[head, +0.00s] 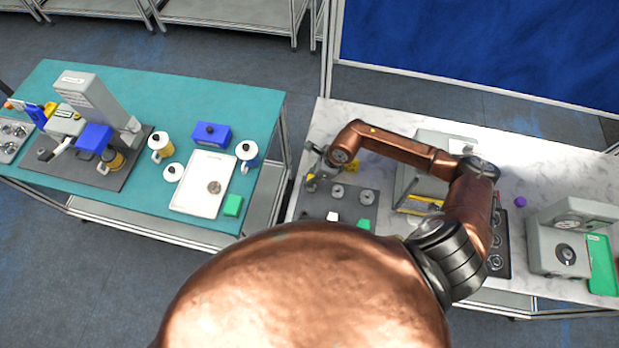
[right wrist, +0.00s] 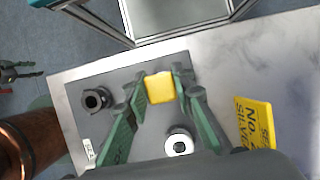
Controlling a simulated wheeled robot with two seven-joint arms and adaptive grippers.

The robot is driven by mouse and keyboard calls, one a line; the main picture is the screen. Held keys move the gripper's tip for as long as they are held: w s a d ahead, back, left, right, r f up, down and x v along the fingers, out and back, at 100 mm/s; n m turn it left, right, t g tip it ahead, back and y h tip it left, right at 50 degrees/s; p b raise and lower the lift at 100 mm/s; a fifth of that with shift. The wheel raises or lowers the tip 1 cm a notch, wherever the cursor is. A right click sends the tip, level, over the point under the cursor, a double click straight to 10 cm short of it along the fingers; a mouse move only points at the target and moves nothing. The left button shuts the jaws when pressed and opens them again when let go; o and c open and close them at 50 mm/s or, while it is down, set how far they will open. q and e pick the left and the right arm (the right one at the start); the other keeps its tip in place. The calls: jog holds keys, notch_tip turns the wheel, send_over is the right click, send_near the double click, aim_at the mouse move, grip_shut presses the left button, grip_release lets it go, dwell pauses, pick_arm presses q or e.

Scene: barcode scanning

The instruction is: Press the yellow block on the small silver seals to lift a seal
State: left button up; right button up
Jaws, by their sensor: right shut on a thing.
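My right gripper (right wrist: 160,88) is shut on the yellow block (right wrist: 161,87), which sits between its green-padded fingertips over the dark grey plate. In the head view the right gripper (head: 314,170) is small, at the plate's far left corner. The dark grey plate (head: 352,211) carries several small round silver pieces, one of them (head: 337,191) near its middle. In the right wrist view a black round piece (right wrist: 96,99) stands left of the block and a silver-white ring piece (right wrist: 180,143) lies below it. I cannot tell whether the block touches a seal.
A yellow sign (right wrist: 256,122) with partly readable lettering lies beside the plate. Grey machines (head: 562,243) stand right on the marble table (head: 395,118). The teal table (head: 225,95) at left holds a white tray (head: 190,200), a blue box and cups. A gap separates the tables.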

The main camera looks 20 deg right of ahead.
jog(key=shift+f, duration=0.1)
grip_shut()
jog(key=shift+f+b, duration=0.65)
jog(key=shift+b, duration=0.1)
dwell(0.6)
jog(key=shift+s+f+b, duration=0.3)
jog(key=shift+f, duration=0.05)
dwell(1.8)
jog(key=shift+r, duration=0.15)
jog(key=shift+w+r+p, duration=0.2)
jog(key=shift+r+p, duration=0.3)
jog(key=shift+r, duration=0.3)
jog(key=shift+w+r+p, duration=0.1)
jog(key=shift+r+p, duration=1.15)
jog(key=shift+r, duration=1.6)
